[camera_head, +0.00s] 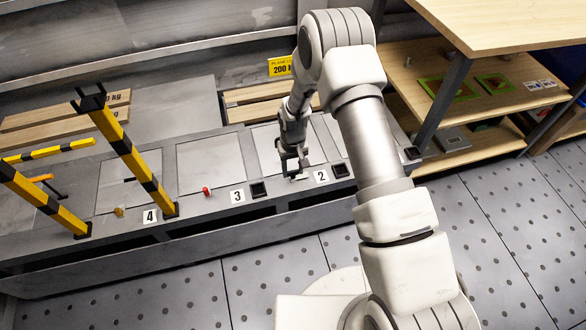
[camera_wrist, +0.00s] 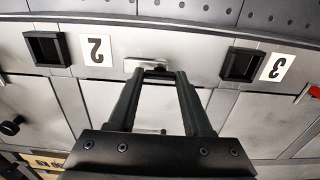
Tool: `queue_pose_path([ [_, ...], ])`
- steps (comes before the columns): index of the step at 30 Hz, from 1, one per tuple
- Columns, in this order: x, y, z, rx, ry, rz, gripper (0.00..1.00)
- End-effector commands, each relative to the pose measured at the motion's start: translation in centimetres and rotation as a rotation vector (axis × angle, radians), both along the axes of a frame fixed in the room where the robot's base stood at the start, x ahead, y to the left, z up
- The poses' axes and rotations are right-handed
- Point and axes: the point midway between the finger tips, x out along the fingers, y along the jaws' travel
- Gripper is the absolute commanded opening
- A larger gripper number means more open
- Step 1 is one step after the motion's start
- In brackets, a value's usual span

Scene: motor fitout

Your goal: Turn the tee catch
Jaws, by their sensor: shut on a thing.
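My gripper (camera_wrist: 159,74) reaches down to the grey panel between the number 2 and number 3 labels. Its two dark fingers come close together at the tips, shut on a small piece that I take to be the tee catch (camera_wrist: 137,64). A light metal part of it shows beside the fingertips in the wrist view; the fingers hide the rest. In the head view my gripper (camera_head: 292,169) is low at the panel's front, just left of the number 2 label, and the catch cannot be made out clearly. I cannot tell how far the catch is turned.
Black square sockets (camera_head: 259,190) line the panel's front edge beside the number labels. A red knob (camera_head: 206,191) and a yellow knob (camera_head: 119,212) stand to the left. Yellow-black posts (camera_head: 128,150) rise at far left. A wooden shelf unit (camera_head: 487,98) stands right. The front floor is clear.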

Motion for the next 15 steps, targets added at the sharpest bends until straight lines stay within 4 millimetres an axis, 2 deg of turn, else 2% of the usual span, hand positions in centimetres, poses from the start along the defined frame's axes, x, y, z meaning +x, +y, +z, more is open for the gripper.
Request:
queue_pose_path([
  [13,0.04,0.01,0.04,0.001,-0.001,-0.013,0.0],
  [14,0.04,0.01,0.04,0.001,-0.001,-0.013,0.52],
  [15,0.04,0.01,0.04,0.001,-0.001,-0.013,0.59],
])
